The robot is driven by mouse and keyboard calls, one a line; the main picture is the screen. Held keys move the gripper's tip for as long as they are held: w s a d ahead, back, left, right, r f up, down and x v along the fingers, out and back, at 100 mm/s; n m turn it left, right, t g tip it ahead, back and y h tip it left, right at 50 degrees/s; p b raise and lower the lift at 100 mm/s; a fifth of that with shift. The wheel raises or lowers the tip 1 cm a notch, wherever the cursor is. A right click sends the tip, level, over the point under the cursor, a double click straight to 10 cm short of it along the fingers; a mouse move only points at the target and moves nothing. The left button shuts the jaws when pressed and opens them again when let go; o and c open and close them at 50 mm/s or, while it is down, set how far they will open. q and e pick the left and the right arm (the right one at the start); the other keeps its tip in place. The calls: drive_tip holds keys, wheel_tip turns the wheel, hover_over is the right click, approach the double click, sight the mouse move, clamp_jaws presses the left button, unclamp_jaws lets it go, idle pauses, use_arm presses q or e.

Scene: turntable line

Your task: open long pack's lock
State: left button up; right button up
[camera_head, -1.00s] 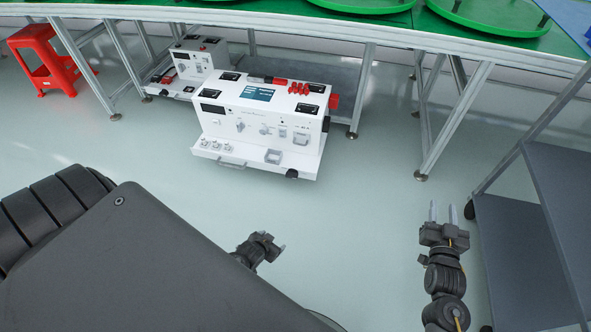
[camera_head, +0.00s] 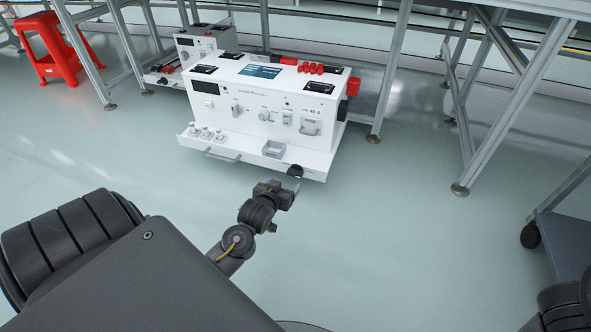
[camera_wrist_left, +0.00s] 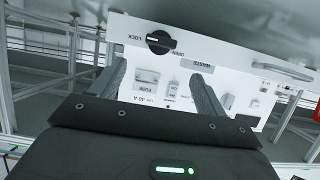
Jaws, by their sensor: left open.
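The long pack (camera_head: 262,105) is a white box on the floor with switches and labels on its front and a tray-like ledge below. Its lock is a round black knob (camera_head: 295,171) at the ledge's right end. My left gripper (camera_head: 289,187) is open and empty, just in front of the knob. In the left wrist view its fingers (camera_wrist_left: 157,65) are spread, with the knob beyond their tips, apart from them. My right gripper is out of view.
A shorter white pack (camera_head: 207,42) stands behind left. Metal table legs (camera_head: 392,65) rise behind and to the right. A red stool (camera_head: 55,48) is at far left, a grey cart (camera_head: 567,240) at right. The floor in front of the pack is clear.

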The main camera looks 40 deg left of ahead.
sight(294, 173)
use_arm(q)
drive_tip(key=b+x, duration=0.7)
drive_tip(key=x, duration=0.3)
drive_tip(key=shift+f, duration=0.15)
drive_tip(key=shift+w+a, duration=0.15)
drive_tip(key=shift+w, duration=0.15)
drive_tip(key=c, duration=1)
